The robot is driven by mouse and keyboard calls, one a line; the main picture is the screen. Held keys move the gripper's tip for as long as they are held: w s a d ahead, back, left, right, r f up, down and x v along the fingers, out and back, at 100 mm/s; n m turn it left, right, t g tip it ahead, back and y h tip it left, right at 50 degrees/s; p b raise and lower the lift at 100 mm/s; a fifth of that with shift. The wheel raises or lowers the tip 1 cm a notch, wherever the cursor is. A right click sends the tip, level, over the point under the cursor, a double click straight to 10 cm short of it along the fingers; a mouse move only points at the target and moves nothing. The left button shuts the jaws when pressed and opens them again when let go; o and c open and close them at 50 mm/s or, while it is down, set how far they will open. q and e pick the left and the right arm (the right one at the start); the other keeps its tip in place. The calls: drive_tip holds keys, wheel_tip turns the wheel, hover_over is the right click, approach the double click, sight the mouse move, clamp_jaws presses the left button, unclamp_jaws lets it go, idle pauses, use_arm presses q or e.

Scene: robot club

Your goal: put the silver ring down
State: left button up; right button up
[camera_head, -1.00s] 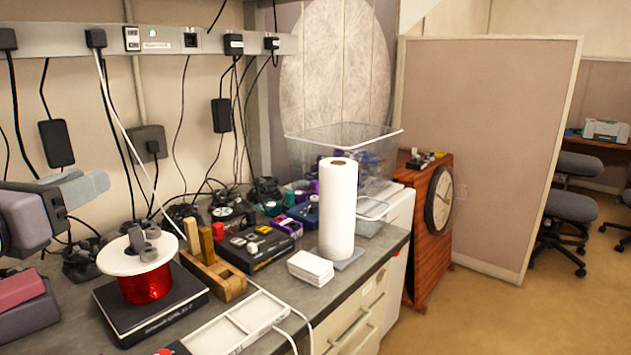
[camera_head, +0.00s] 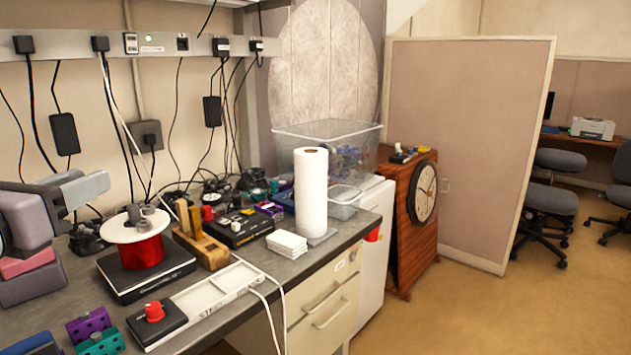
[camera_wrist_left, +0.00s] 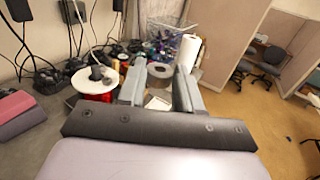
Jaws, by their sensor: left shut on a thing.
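The silver ring (camera_wrist_left: 160,76) is a short, thick grey cylinder with a dark hole, seen in the left wrist view between the two grey fingers of my left gripper (camera_wrist_left: 159,88). The fingers are shut on it. In the head view my left gripper (camera_head: 88,190) is at the left, above the bench and left of the red wire spool; I cannot make out the ring there. The worktop (camera_head: 70,295) lies below the gripper. My right gripper is not in view.
A red wire spool (camera_head: 140,250) with grey pieces on top stands on a black box (camera_head: 178,270). Wooden blocks, a white tray (camera_head: 215,290), a paper roll (camera_head: 311,190) and a clear bin (camera_head: 325,135) crowd the bench. Purple (camera_head: 88,326) and teal blocks are at the front left.

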use_arm(q)
drive_tip(key=w+d+f, duration=0.1)
drive_tip(key=d+f, duration=0.2)
drive_tip(key=f, duration=0.6)
drive_tip(key=d+f, duration=0.3)
drive_tip(key=f, duration=0.5)
drive_tip(key=s+d+f+n+y, duration=0.2)
drive_tip(key=s+f, duration=0.5)
drive_tip(key=f, duration=0.4)
drive_tip(key=shift+d+y, duration=0.15)
drive_tip(key=shift+y, duration=0.45)
drive_tip(key=shift+w+d+f, duration=0.1)
